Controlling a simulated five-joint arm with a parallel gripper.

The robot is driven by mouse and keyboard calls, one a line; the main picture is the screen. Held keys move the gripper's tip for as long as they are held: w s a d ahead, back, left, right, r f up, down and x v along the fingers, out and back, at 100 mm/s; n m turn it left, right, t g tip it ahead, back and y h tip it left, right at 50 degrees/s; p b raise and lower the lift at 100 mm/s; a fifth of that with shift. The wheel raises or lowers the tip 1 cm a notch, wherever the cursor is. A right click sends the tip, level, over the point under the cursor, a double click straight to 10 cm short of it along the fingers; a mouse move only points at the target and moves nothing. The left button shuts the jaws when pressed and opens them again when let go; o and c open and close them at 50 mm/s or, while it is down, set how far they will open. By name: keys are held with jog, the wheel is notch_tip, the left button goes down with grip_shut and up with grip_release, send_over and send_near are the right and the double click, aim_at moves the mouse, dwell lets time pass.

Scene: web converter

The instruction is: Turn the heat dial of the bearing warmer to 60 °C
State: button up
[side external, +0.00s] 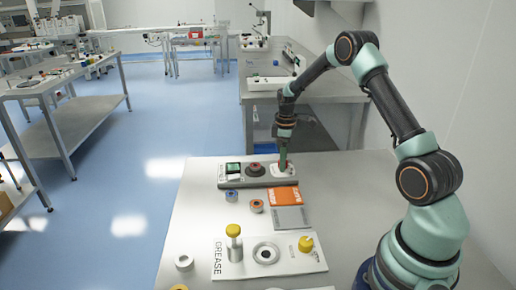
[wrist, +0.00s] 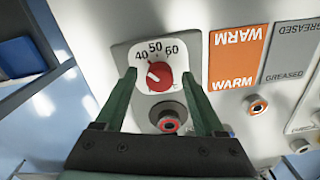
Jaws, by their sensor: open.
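The bearing warmer (side external: 258,183) is a low grey box near the far edge of the bench. Its red heat dial (wrist: 160,78) sits on a white plate marked 40, 50 and 60 in the wrist view. A pale mark on the dial appears to point up and left, toward the 40 side; its exact reading is unclear. My gripper (wrist: 158,80) is open, with one green finger on each side of the dial. Whether the fingers touch it is unclear. In the side view, my gripper (side external: 283,165) points down over the warmer's right end and largely hides the dial.
A dark post with a red top (side external: 256,169) stands on the warmer beside the dial. An orange WARM mat (side external: 285,197) and grey GREASED mat (side external: 291,217) lie nearer. Blue (side external: 231,196) and orange (side external: 257,206) ringed bearings lie in front. A GREASE board (side external: 290,262) is nearer still.

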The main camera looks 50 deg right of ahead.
jog(key=shift+c, duration=0.3)
grip_shut()
jog(key=shift+m, duration=0.3)
jog(key=m, duration=0.3)
jog(key=shift+m, duration=0.4)
jog(key=m, duration=0.3)
jog(key=shift+m, duration=0.3)
jog(key=m, duration=0.4)
jog(key=shift+a+m, duration=0.1)
jog(key=shift+m, duration=1.8)
